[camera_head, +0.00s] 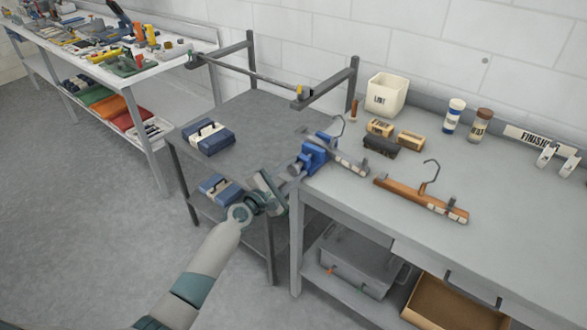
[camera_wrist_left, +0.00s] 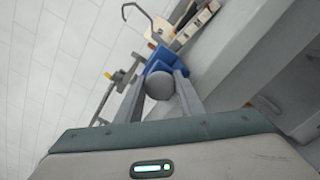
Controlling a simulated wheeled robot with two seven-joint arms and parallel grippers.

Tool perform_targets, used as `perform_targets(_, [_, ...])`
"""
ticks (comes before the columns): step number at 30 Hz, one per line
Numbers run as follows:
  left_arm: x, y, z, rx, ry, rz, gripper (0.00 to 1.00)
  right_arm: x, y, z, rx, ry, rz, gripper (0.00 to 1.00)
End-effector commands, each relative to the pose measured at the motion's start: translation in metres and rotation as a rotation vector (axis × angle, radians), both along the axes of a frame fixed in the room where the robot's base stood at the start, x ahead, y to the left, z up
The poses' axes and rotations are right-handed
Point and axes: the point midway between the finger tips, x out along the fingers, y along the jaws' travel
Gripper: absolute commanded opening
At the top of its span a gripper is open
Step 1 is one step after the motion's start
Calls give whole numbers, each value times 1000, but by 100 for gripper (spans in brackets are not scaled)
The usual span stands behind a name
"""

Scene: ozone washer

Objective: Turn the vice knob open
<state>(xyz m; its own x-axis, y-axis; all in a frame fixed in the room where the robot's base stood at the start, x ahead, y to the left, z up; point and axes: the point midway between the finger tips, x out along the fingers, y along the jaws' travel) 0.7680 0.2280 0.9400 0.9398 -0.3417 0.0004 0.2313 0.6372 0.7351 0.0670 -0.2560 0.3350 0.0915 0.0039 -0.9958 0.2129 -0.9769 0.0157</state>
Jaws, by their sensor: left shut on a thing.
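The blue vice (camera_head: 317,153) is fixed at the left corner of the grey workbench, with a clamped piece, apparently a hanger, reaching right from it. Its round grey knob (camera_wrist_left: 160,86) faces the left wrist camera, with the blue vice body (camera_wrist_left: 160,62) behind it. My left gripper (camera_head: 290,174) is at the front of the vice. In the left wrist view its two fingers stand on either side of the knob, and the gripper is shut on it. In the head view the gripper partly hides the knob. My right gripper is not in view.
A wooden hanger (camera_head: 420,198) lies on the workbench (camera_head: 480,235). A white bin (camera_head: 386,95), small boxes and two jars stand behind. A grey side table (camera_head: 250,115) with a blue case (camera_head: 207,138) and an overhead bar is left of the vice.

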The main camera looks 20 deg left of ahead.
Motion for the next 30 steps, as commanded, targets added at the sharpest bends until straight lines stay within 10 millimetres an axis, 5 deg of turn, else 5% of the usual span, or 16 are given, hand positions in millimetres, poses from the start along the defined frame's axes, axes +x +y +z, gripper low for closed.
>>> perform_targets(18, [-1,-1,1,-545,202,1,12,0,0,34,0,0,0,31])
perform_targets(30, [-1,-1,-1,-758,279,0,12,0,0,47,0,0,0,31])
